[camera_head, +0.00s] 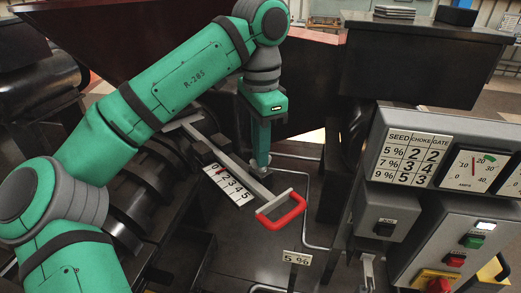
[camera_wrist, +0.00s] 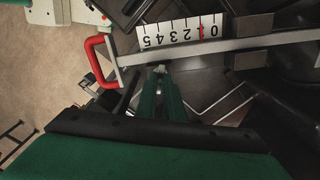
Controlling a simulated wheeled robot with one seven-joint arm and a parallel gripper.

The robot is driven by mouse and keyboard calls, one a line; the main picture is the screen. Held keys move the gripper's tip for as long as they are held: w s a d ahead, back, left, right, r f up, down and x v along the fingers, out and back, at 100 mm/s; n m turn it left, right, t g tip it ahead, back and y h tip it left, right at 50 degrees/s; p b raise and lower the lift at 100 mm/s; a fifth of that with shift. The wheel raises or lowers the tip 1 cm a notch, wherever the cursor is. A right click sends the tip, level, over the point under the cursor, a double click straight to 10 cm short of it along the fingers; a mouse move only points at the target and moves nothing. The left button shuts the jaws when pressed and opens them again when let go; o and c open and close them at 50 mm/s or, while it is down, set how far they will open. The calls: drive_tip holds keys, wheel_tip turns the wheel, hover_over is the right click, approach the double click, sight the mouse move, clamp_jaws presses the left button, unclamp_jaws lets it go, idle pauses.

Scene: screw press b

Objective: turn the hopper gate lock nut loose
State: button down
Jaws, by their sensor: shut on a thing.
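My gripper (camera_head: 261,164) points down beside the flat metal gate bar, its fingers shut on the small lock nut, which they mostly hide. In the wrist view the green fingers (camera_wrist: 161,76) come together at a small grey piece of the nut (camera_wrist: 160,68), close to the bar's edge. The gate bar (camera_head: 233,170) has a red handle (camera_head: 283,210) at its near end. It also crosses the wrist view (camera_wrist: 185,52). A white scale (camera_head: 230,186) numbered 0 to 5 lies along the bar.
A control panel (camera_head: 435,215) with buttons and a gauge (camera_head: 468,169) stands at the right. A number chart (camera_head: 411,159) is on it. A "5 %" card (camera_head: 297,258) stands in front of the handle. Dark machine parts (camera_head: 130,160) crowd the left.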

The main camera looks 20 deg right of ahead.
drive_tip(key=shift+n, duration=1.3)
drive_tip(key=c, duration=1.9)
unclamp_jaws()
drive_tip(key=shift+o, duration=0.2)
wheel_tip(320, 180, up, 11)
drive_tip(key=shift+f, duration=0.1)
